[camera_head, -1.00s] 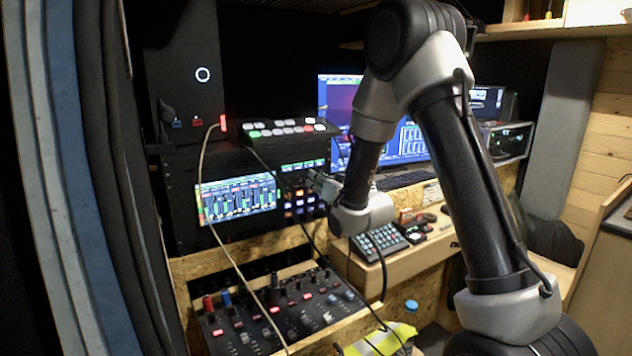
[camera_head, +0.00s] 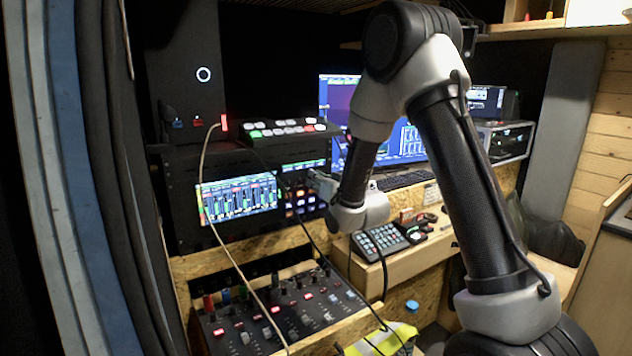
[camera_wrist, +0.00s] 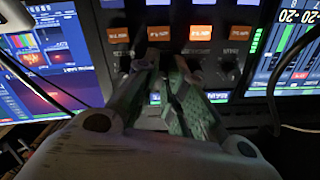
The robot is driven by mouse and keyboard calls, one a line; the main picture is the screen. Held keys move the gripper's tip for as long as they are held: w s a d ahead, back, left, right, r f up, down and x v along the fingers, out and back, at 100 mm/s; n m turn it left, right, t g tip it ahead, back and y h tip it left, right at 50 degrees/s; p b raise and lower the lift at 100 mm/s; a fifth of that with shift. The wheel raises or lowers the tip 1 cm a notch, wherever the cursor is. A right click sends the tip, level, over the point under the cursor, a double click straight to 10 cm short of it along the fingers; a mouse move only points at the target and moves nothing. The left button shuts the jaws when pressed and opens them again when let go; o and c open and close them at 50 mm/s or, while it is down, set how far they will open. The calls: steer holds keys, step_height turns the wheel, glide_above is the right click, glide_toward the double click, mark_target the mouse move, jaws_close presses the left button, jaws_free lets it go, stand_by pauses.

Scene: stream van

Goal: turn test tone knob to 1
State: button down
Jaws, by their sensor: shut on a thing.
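My gripper (camera_wrist: 164,64) reaches into the dark rack panel (camera_wrist: 268,75) with the lit orange buttons. Its fingers are close together at a small dark knob in the row beside those buttons. The knob at the fingertips is mostly hidden by them, and I cannot read its name or its setting. In the head view my gripper (camera_head: 314,184) meets the panel just right of the lit meter screen (camera_head: 238,198). The fingertips are too small there to show the grip.
A mixer with red-lit buttons (camera_head: 285,308) stands below the rack. A thin pale cable (camera_head: 200,165) hangs before the screen. A keypad (camera_head: 381,241) lies on the wooden desk to the right. A button console (camera_head: 285,131) sits on top of the rack.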

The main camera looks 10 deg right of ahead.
steer(key=n, duration=1.1)
stand_by(0.3)
stand_by(0.5)
steer(key=c, duration=1.7)
jaws_free()
